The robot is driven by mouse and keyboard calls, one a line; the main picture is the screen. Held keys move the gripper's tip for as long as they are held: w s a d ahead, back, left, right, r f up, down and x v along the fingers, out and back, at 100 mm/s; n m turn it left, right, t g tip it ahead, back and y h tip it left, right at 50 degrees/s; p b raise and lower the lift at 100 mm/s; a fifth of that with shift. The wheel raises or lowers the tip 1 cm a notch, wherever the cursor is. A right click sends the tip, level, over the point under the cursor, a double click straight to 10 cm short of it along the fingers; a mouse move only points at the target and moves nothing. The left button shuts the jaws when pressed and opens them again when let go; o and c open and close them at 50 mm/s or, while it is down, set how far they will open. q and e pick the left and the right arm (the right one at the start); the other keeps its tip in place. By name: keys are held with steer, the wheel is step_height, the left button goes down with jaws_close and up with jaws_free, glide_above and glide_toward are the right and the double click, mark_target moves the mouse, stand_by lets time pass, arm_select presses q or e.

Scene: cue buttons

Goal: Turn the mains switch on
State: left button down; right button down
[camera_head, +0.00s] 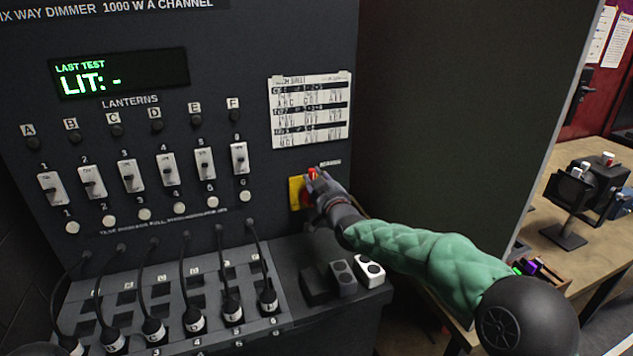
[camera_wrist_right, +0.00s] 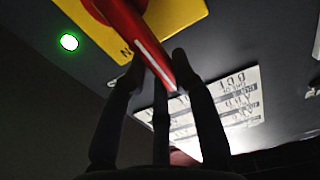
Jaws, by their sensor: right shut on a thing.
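The mains switch is a red rotary handle (camera_head: 312,173) on a yellow plate (camera_head: 295,193), low on the right of the dark panel. My right gripper (camera_head: 314,184) is at it and covers part of it. In the right wrist view the red handle (camera_wrist_right: 138,42) with a white stripe lies between the fingers of my right gripper (camera_wrist_right: 157,75), which are shut on it. The yellow plate (camera_wrist_right: 180,15) is behind, with only a letter N readable. A green lamp (camera_wrist_right: 69,42) glows beside the plate. My left gripper is not in view.
A lit display (camera_head: 120,75) reads "LAST TEST LIT: -". Several sliders, round buttons and black cables fill the panel's left. A paper chart (camera_head: 311,110) hangs above the switch. Small boxes (camera_head: 342,276) stand on the ledge below. A wooden bench (camera_head: 560,235) is at right.

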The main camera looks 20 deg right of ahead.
steer(key=shift+f, duration=0.1)
steer(key=c, duration=1)
jaws_free()
steer(key=shift+s, duration=0.15)
steer(key=s, duration=1.1)
steer(key=shift+s+d, duration=0.2)
steer(key=shift+s, duration=0.15)
